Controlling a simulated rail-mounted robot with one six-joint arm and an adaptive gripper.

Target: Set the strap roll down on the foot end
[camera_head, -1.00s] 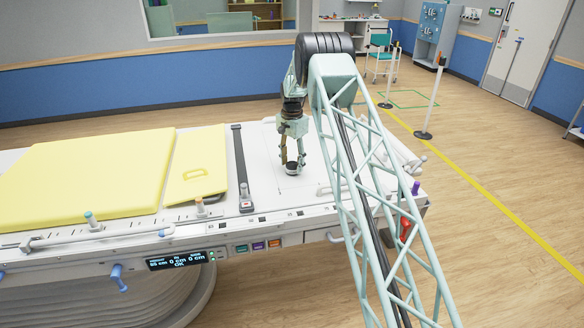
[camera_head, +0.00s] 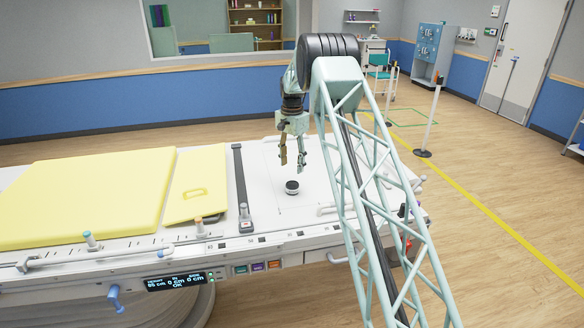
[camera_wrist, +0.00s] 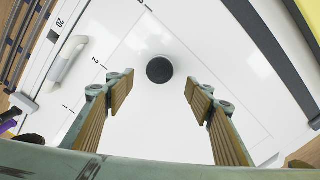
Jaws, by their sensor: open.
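The strap roll (camera_head: 292,186), a small black roll with a pale top rim, rests on the white foot end (camera_head: 268,172) of the table. It sits inside a thin outlined area. In the wrist view the strap roll (camera_wrist: 159,69) is a dark round shape beyond and between the fingertips. My gripper (camera_head: 291,166) is open and empty, a little above the roll and apart from it. In the wrist view the gripper's two fingers (camera_wrist: 157,84) stand wide, with white surface between them.
A dark strap (camera_head: 240,180) with a buckle crosses the table left of the roll. Yellow pads (camera_head: 90,195) lie further left. A white rail handle (camera_wrist: 68,59) and scale marks line the end. The white surface around the roll is clear.

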